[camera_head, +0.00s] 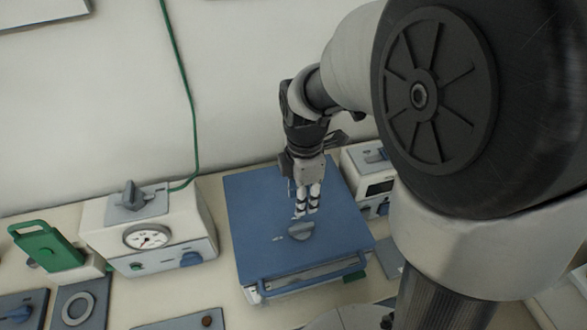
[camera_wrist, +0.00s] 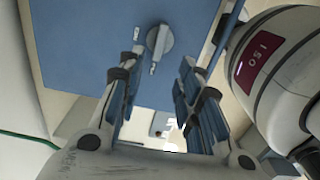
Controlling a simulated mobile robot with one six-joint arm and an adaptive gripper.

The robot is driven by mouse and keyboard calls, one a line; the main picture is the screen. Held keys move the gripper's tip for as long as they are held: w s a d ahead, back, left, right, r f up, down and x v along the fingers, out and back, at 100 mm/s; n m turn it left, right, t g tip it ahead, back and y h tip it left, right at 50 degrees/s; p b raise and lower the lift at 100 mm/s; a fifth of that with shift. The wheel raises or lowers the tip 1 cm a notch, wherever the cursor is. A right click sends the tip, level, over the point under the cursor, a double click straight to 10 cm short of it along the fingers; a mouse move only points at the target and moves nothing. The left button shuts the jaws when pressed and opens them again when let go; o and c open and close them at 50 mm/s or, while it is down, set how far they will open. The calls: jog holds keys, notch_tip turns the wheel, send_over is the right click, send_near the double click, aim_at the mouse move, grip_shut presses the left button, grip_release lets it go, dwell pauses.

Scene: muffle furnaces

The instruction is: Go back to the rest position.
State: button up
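My gripper (camera_head: 306,212) points down over a blue-topped furnace (camera_head: 258,205) in the head view. Just below its fingertips in that view is a grey knob (camera_head: 301,231) on the blue surface. In the wrist view, the two fingers of my gripper (camera_wrist: 161,58) stand apart with nothing held between them. The grey knob (camera_wrist: 160,40) shows beyond the fingertips, against the blue surface (camera_wrist: 85,45). The exact gap between fingertips and knob cannot be told.
A white unit with a round dial (camera_head: 148,239) stands left of the furnace. A green-handled device (camera_head: 47,248) is farther left. Another white unit (camera_head: 368,172) stands close on the right. A green cable (camera_head: 180,75) hangs along the wall behind. Above the furnaces is free room.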

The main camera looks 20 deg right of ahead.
jog(key=s+r+m+t+b, duration=0.2)
jog(key=s+m+b, duration=0.1)
jog(key=s+m, duration=0.4)
jog(key=s+r+m+t+b, duration=0.2)
jog(key=s+r+m+b, duration=0.1)
jog(key=s+m, duration=0.5)
jog(key=m, duration=0.3)
jog(key=shift+s+t, duration=0.15)
jog(key=shift+t, duration=0.15)
jog(key=shift+r, duration=0.1)
